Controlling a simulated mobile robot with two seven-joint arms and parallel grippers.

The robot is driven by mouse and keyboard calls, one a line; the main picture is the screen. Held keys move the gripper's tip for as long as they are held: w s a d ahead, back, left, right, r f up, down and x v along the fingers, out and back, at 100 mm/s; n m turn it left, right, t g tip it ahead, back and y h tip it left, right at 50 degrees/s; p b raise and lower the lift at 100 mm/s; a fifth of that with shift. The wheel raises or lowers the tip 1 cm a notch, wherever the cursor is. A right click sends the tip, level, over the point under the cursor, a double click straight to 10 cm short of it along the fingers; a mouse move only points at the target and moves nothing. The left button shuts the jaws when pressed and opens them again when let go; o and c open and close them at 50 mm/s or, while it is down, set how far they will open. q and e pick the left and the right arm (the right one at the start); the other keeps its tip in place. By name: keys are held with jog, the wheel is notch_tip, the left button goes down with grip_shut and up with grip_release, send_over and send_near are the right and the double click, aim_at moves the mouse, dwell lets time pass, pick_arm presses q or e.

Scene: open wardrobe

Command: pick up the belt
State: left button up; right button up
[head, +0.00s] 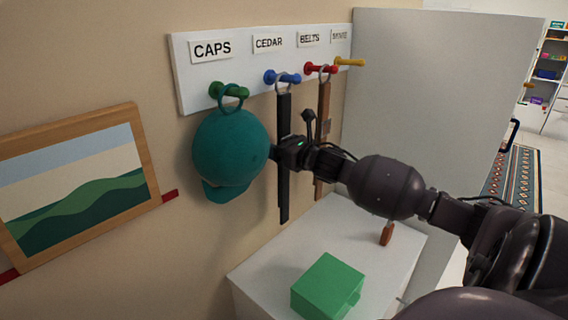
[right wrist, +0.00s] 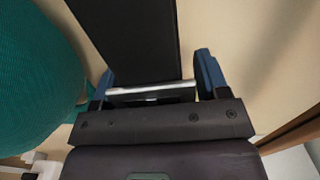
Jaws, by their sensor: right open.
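A black belt (head: 284,108) hangs by a ring from the blue peg under the CEDAR label. A brown belt (head: 323,100) hangs from the red peg under the BELTS label. My right gripper (head: 280,152) reaches in from the right at the black belt's middle, in front of the brown belt. In the right wrist view the black belt (right wrist: 128,38) runs between the open fingers of my right gripper (right wrist: 155,75), with a gap on each side. The gripper hides part of the belt in the head view. My left gripper is out of view.
A teal cap (head: 230,150) hangs from the green peg, close left of the gripper. A green box (head: 326,286) and a small brown piece (head: 386,234) are on the white cabinet (head: 277,268) below. A grey panel (head: 430,90) stands right. A framed picture (head: 70,190) hangs left.

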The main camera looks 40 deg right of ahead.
jog(key=c, duration=1.1)
